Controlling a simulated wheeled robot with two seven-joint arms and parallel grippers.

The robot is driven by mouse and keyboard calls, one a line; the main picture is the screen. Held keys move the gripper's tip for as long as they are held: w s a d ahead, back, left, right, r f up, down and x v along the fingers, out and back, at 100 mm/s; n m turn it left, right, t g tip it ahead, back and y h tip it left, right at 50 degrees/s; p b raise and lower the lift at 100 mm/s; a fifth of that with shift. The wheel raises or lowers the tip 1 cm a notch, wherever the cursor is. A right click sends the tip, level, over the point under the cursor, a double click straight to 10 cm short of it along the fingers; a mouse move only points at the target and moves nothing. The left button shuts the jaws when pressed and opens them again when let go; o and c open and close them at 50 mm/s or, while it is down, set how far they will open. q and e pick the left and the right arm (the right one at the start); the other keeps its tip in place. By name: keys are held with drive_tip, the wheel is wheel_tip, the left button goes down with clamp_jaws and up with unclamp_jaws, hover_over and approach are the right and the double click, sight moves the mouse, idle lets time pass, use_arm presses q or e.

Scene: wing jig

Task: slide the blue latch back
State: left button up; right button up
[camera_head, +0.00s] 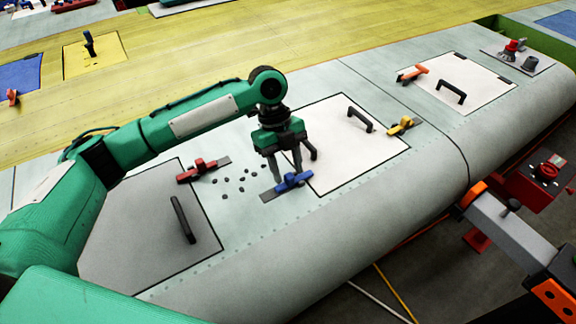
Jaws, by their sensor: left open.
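The blue latch (294,182) lies on the pale wing surface at the left edge of a white hatch panel (365,165). Its dark base plate (270,195) shows to its lower left. My left gripper (288,168) points down just above and around the latch, with its fingers apart. One finger stands close to the latch's left end; I cannot tell whether it touches. My right gripper does not show.
A red latch (198,170) and a grey panel (130,240) lie to the left, with several dark loose pieces (242,180) between. A yellow latch (402,126) and black handle (361,118) are to the right. An orange latch (412,74) is farther off.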

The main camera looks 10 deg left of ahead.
use_arm(q)
drive_tip(key=shift+s+d+f, duration=0.15)
drive_tip(key=shift+f, duration=0.45)
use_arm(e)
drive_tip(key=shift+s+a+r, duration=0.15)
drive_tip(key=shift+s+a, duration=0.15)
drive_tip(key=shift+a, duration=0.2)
